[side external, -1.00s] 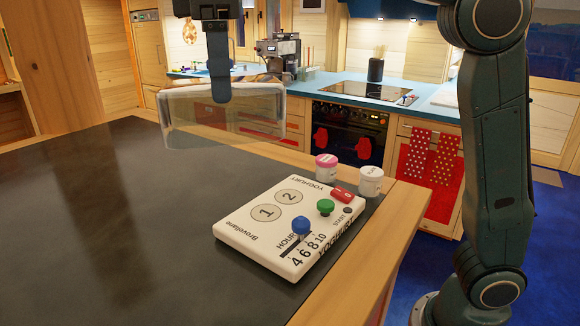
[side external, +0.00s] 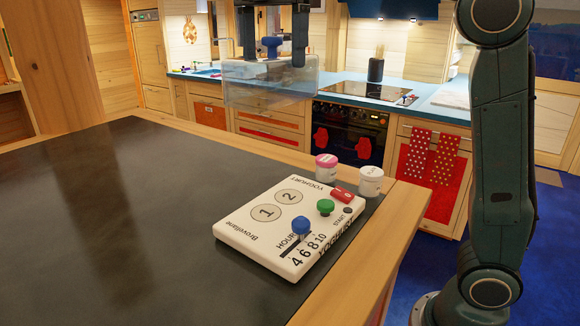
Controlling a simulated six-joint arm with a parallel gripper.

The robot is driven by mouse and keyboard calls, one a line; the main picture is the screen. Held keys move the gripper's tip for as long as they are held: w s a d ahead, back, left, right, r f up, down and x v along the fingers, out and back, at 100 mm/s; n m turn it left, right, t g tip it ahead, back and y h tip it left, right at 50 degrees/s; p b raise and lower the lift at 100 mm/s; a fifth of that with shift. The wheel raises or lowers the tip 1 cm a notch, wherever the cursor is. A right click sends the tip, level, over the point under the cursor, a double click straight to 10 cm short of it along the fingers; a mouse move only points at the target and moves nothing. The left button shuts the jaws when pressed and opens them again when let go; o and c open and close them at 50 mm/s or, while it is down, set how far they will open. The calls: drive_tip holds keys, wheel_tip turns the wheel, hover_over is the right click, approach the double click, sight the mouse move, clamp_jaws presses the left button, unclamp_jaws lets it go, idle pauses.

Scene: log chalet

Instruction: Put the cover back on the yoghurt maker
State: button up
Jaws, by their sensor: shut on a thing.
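The clear cover (side external: 262,92), a see-through box shape with a blue knob on top, hangs in the air behind and above the yoghurt maker. My gripper (side external: 260,54) is shut on the cover at the top of the picture, and its fingers reach down at the cover's upper part. The exact contact is hard to make out. The white yoghurt maker base (side external: 245,232) lies uncovered on the dark table, with round places marked 1 and 2, a blue knob (side external: 301,225), a green knob (side external: 325,207) and a red switch (side external: 342,195).
A pink-lidded jar (side external: 326,167) and a white-lidded jar (side external: 371,181) stand just behind the base, near the table's wooden edge (side external: 400,215). The dark tabletop (side external: 110,230) left of the base is clear. Kitchen counters stand beyond the table.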

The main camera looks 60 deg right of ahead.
drive_tip(key=shift+d, duration=0.3)
wheel_tip(320, 180, down, 16)
idle(1.0)
drive_tip(key=shift+f, duration=0.15)
drive_tip(key=shift+f, duration=1.85)
drive_tip(key=shift+f, duration=0.1)
drive_tip(key=o, duration=1)
